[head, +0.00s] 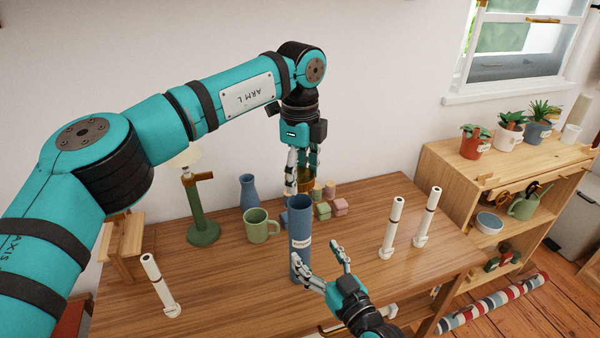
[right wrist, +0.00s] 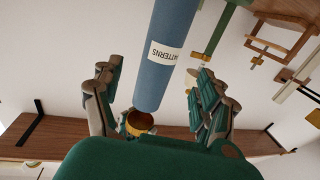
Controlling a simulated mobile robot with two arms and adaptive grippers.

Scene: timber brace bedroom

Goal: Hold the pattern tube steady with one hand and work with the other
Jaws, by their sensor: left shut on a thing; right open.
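The blue pattern tube (head: 300,225) stands upright on the wooden table, with a white label facing me. It also shows in the right wrist view (right wrist: 165,60), where its label reads PATTERNS. My left gripper (head: 303,183) points down from above and is shut on an amber-brown round thing (head: 306,179), just behind and above the tube's top. Whether that thing touches the tube I cannot tell. It also shows in the right wrist view (right wrist: 139,122), near the tube's end. My right gripper (head: 325,268) is open beside the tube's lower part, its fingers partly hiding the base.
White posts (head: 393,226) stand on the table (head: 230,285) at right and front left. A green mug (head: 259,226), blue vase (head: 249,192), green lamp (head: 201,220) and small blocks (head: 340,207) are behind the tube. A shelf (head: 450,165) with plants stands at right.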

